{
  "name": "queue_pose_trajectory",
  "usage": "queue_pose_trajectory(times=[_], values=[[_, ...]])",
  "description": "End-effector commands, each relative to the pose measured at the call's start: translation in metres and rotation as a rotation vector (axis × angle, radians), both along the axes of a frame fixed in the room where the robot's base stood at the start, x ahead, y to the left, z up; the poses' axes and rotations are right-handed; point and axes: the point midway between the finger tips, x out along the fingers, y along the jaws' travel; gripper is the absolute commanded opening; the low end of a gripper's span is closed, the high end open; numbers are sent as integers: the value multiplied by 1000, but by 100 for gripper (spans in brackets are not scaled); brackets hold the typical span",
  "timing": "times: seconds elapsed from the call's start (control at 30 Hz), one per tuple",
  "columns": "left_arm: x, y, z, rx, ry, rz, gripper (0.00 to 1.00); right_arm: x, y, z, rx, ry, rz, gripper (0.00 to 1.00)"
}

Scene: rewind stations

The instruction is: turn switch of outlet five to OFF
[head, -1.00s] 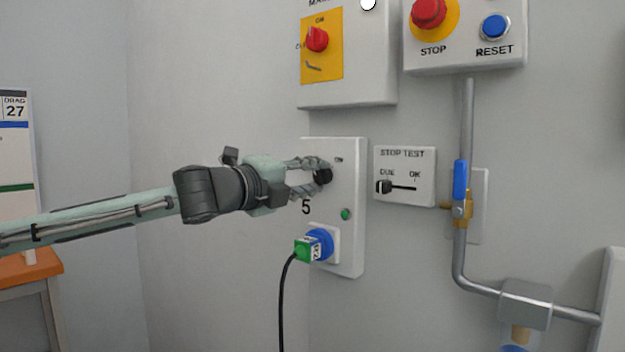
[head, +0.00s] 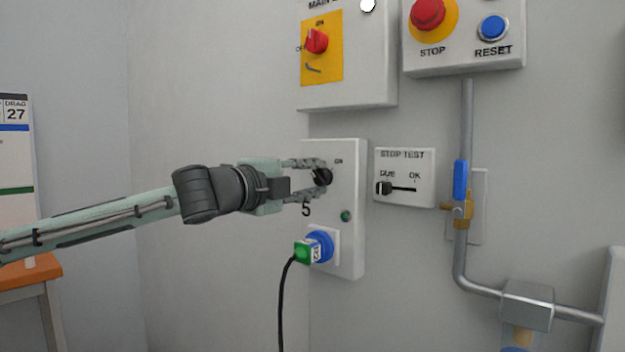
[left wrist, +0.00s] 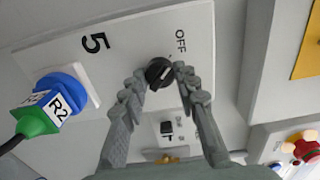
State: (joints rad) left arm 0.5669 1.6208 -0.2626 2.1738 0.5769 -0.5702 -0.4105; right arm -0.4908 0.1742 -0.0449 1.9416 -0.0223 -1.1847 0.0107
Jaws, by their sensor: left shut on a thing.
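The outlet five panel (head: 352,250) is a pale box on the wall, marked 5, with a black round switch knob (head: 322,176) near its top. My left gripper (head: 320,177) reaches in from the left and is shut on the knob, one finger on each side. In the left wrist view the knob (left wrist: 160,72) sits between the fingertips, near the OFF label; its exact pointer direction is hard to tell. An ON label shows to the upper right of the knob in the head view. A small green lamp (head: 346,216) is below. My right gripper is not in view.
A blue socket with a green plug (head: 303,251) and black cable is below the knob. A STOP TEST box (head: 405,160) is to the right, beside a pipe with a blue valve lever (head: 460,180). A red rotary switch (head: 316,41) is above.

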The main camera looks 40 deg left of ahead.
Motion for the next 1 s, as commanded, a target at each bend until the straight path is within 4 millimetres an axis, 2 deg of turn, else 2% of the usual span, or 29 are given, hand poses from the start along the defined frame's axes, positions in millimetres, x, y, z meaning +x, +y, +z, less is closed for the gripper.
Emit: queue_pose_trajectory(times=[0.17, 0.2, 0.33, 0.73, 1.0], values=[[0, 1, 0, -1, -1, 1, 1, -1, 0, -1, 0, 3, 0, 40], [0, 1, 0, -1, -1, 1, 35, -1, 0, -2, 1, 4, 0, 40], [0, 0, 0, -1, -1, 1, 51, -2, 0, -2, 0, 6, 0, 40], [-3, 1, 1, 6, -2, 2, 51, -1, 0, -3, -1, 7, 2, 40], [-25, 3, 2, 14, -4, 5, 51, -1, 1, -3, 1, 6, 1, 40]])
